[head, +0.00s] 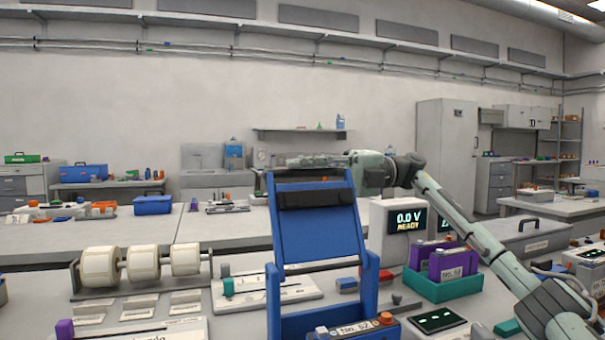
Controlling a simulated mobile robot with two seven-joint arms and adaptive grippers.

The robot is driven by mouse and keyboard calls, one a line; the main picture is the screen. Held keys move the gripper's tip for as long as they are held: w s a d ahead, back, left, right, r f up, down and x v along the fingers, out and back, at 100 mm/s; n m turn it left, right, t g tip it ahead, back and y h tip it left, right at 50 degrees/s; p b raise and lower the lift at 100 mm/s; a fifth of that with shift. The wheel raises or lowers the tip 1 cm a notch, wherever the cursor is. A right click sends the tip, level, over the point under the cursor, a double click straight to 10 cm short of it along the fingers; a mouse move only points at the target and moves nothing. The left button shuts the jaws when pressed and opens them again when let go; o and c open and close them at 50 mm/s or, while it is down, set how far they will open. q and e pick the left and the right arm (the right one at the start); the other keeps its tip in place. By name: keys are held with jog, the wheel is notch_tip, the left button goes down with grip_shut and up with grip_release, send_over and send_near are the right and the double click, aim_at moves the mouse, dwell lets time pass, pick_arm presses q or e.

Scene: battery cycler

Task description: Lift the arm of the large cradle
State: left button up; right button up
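The large cradle is a blue frame with two uprights (273,298) at the front centre. Its blue arm (318,238), a wide plate with a black pad across it, stands raised and nearly upright above them. A battery labelled No. 52 (357,330) shows at the cradle's base, cut by the lower picture edge. My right gripper (300,161) lies level at the arm's top edge, pointing left, coming in from the right. Its fingers are small and partly behind the plate's top edge, so I cannot tell their opening or whether they touch it. My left gripper is not in view.
A display reading 0.0 V READY (407,220) stands right of the cradle. A green tray (445,289) holds purple batteries there. White label rolls (143,263) stand on a rack at left. A white board with a green-topped part (262,291) lies just left of the cradle.

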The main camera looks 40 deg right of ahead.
jog(key=shift+r, duration=0.15)
jog(key=shift+d, duration=0.1)
jog(key=shift+d, duration=0.3)
jog(key=v, duration=1.1)
jog(key=shift+s+d, duration=0.1)
jog(key=shift+s, duration=0.05)
